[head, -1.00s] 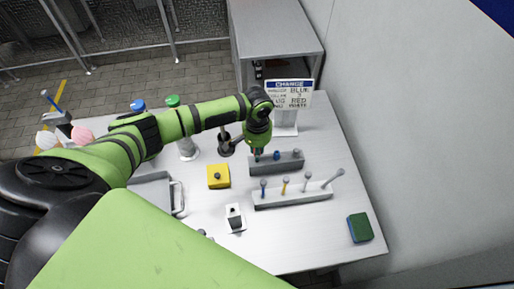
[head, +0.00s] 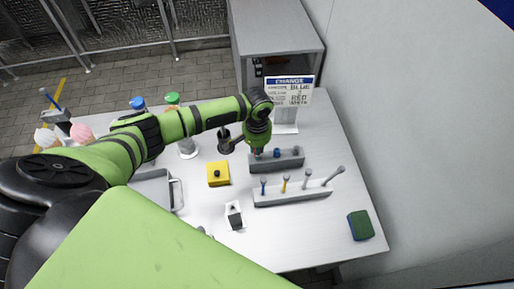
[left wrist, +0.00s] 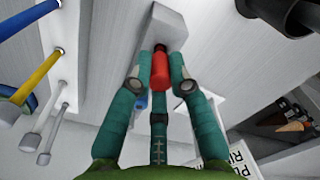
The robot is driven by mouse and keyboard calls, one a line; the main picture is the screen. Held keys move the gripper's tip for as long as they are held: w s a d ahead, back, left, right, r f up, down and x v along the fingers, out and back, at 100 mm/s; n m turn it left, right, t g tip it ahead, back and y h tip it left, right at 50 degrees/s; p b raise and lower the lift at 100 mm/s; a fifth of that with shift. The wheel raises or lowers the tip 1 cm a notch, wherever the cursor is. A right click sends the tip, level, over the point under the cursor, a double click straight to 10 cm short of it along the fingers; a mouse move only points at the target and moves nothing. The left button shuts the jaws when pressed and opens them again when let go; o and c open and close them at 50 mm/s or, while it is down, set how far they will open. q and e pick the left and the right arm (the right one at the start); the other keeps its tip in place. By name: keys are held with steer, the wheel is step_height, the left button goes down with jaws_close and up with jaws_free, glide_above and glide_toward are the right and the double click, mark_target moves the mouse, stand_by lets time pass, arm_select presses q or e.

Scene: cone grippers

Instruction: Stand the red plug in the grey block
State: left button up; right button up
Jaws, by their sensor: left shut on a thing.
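The red plug (left wrist: 160,76) sits between the green fingers of my left gripper (left wrist: 161,86) in the left wrist view. The fingers are shut on it. The grey block (left wrist: 170,22) shows just beyond the plug there. In the head view, my left gripper (head: 257,149) is at the left end of the grey block (head: 288,163), on the table. A blue plug (head: 277,153) and a grey plug (head: 295,152) stand in the block. The fingers hide most of the red plug in the head view. I cannot tell whether its lower end is in a hole. My right gripper is not in view.
A pale rack (head: 292,196) with several upright tools stands in front of the block. A sign (head: 290,91) stands behind it. A yellow box (head: 218,174), a dark cup (head: 224,142) and a green-blue sponge (head: 361,226) are nearby.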

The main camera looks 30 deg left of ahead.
arm_select(q)
steer(key=shift+f+b, duration=0.4)
steer(key=shift+f, duration=0.55)
steer(key=o, duration=0.8)
steer(key=shift+o, duration=0.2)
step_height(320, 180, up, 12)
steer(key=shift+f, duration=0.1)
